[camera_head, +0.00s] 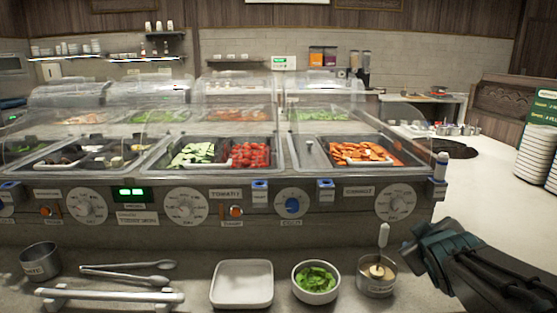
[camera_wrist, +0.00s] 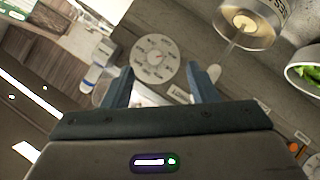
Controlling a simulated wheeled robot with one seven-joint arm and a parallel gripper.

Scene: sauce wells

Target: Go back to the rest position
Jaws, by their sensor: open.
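My gripper (camera_head: 408,250) is at the right of the head view, above the counter, just right of a metal sauce pot (camera_head: 376,284). A white-handled ladle (camera_head: 383,236) stands in the pot. In the wrist view my gripper (camera_wrist: 161,82) has its two fingers spread apart with nothing between them. A dial on the counter's front panel shows beyond the fingers. The sauce pot also shows at the top of the wrist view (camera_wrist: 262,38), apart from the fingers.
A bowl of greens (camera_head: 316,282), a white square tray (camera_head: 242,284), metal tongs (camera_head: 128,271) and a metal cup (camera_head: 40,262) stand along the front counter. Behind them is the food bar with clear covers (camera_head: 325,120). Stacked white containers (camera_head: 537,150) stand at the far right.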

